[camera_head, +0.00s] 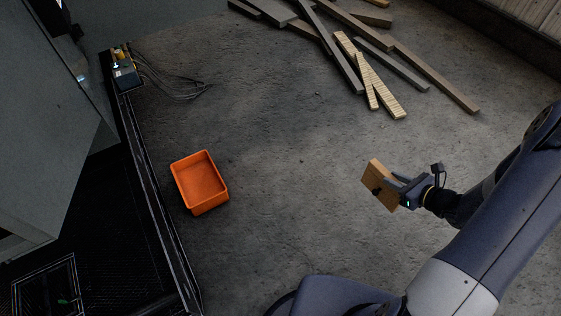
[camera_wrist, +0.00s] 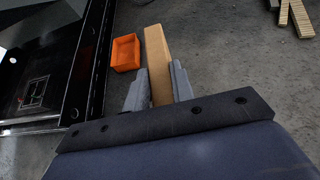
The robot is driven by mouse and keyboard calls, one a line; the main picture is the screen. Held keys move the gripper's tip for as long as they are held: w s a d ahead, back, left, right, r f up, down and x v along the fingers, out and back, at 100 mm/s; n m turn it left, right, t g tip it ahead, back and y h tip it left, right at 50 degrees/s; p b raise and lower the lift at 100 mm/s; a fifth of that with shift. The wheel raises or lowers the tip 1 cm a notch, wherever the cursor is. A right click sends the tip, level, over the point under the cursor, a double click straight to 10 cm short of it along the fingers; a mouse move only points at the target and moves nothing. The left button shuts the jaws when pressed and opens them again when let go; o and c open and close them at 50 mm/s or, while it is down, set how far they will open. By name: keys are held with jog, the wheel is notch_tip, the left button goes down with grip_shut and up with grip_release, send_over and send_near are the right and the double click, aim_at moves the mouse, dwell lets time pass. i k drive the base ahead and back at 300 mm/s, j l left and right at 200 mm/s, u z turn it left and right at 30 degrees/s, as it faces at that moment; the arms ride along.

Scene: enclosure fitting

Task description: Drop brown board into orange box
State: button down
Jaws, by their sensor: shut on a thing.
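The brown board (camera_head: 377,176) is a short light-brown piece held in the air at the right of the head view. My gripper (camera_head: 384,190) is shut on it. In the wrist view the brown board (camera_wrist: 157,60) stands out between the two grey fingers of my gripper (camera_wrist: 158,88). The orange box (camera_head: 200,181) stands on the floor left of the middle in the head view, and looks empty. It also shows in the wrist view (camera_wrist: 125,53), left of the board. In the head view the board is well to the right of the box, apart from it.
Several wooden planks (camera_head: 365,75) lie in a loose pile on the floor at the top. A dark metal frame edge (camera_head: 155,210) runs along the left, close to the box. A small device with cables (camera_head: 125,75) sits at the upper left. The floor between board and box is clear.

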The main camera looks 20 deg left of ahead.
aim_at(205, 186)
jog(key=i+j+u, duration=0.15)
jog(key=i+u, duration=0.7)
jog(key=u, duration=0.15)
jog(key=i+l+u, duration=0.2)
jog(key=i+u, duration=0.3)
jog(key=i+l+u, duration=0.1)
jog(key=i+u, duration=0.25)
jog(key=u, duration=0.15)
jog(key=i+l+u, duration=0.2)
jog(key=i+u, duration=0.15)
jog(key=u, duration=0.15)
jog(key=i+l+u, duration=0.3)
jog(key=u, duration=0.2)
jog(key=i+l+u, duration=0.2)
jog(key=l, duration=0.2)
